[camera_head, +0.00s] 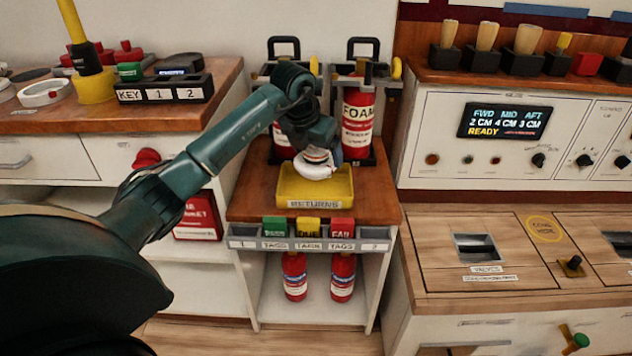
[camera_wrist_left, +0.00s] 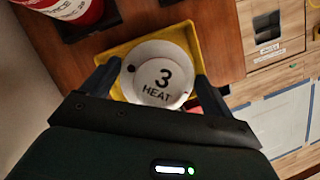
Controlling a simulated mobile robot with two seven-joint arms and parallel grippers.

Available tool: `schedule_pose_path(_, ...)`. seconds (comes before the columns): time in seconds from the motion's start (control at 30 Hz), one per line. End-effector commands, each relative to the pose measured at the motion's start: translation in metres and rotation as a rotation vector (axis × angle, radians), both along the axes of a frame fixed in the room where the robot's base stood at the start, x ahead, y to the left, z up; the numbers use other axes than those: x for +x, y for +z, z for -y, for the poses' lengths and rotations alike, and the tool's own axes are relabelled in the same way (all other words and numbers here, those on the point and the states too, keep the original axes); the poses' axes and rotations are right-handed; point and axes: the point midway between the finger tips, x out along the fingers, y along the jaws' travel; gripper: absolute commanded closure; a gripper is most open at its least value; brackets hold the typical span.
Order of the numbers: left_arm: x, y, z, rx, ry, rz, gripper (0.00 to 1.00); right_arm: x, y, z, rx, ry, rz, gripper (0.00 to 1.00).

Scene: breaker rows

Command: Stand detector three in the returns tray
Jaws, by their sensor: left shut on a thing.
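Detector three (camera_wrist_left: 160,75), a round white disc marked "3 HEAT", is between the two fingers of my left gripper (camera_wrist_left: 158,80) in the left wrist view. In the head view the detector (camera_head: 316,164) shows as a white rounded shape below my left gripper (camera_head: 314,150). The gripper is shut on it. The yellow returns tray (camera_head: 314,195) stands on the wooden top of the middle cabinet, and the detector is over it. The tray also shows around the detector in the left wrist view (camera_wrist_left: 122,50). I cannot tell whether the detector touches the tray floor. My right gripper is not in view.
A red foam extinguisher (camera_head: 357,125) stands behind the tray, with another partly hidden by my arm. A grey tag rack (camera_head: 308,244) runs along the cabinet's front edge. A control panel (camera_head: 512,130) stands at right. A key rack (camera_head: 165,93) is on the left counter.

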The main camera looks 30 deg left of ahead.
Motion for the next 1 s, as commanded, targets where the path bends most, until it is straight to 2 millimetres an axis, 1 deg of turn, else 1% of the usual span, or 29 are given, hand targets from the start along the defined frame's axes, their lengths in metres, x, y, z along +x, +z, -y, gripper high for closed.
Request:
schedule_pose_path(0.03,0.000,-0.010,0.000,0.000,0.000,-0.001,0.38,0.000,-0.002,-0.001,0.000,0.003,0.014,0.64)
schedule_pose_path(0.27,0.000,-0.028,0.001,-0.001,-0.004,0.000,0.38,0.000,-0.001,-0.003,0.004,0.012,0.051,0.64)
schedule_pose_path(0.4,0.000,-0.049,0.001,-0.002,-0.003,-0.001,0.38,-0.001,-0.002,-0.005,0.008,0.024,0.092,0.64)
schedule_pose_path(0.47,0.000,-0.055,0.001,-0.001,-0.004,0.000,0.38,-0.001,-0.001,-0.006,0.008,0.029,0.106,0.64)
schedule_pose_path(0.8,0.000,-0.058,0.000,0.001,-0.004,0.001,0.38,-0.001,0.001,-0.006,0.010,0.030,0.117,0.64)
schedule_pose_path(0.83,0.000,-0.058,0.000,0.001,-0.004,0.000,0.12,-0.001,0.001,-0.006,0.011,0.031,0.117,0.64)
schedule_pose_path(0.97,0.000,-0.057,0.000,0.001,-0.004,0.000,0.01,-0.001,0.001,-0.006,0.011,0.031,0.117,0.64)
schedule_pose_path(1.0,0.000,-0.057,0.000,0.001,-0.004,0.000,0.00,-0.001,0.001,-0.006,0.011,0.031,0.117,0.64)
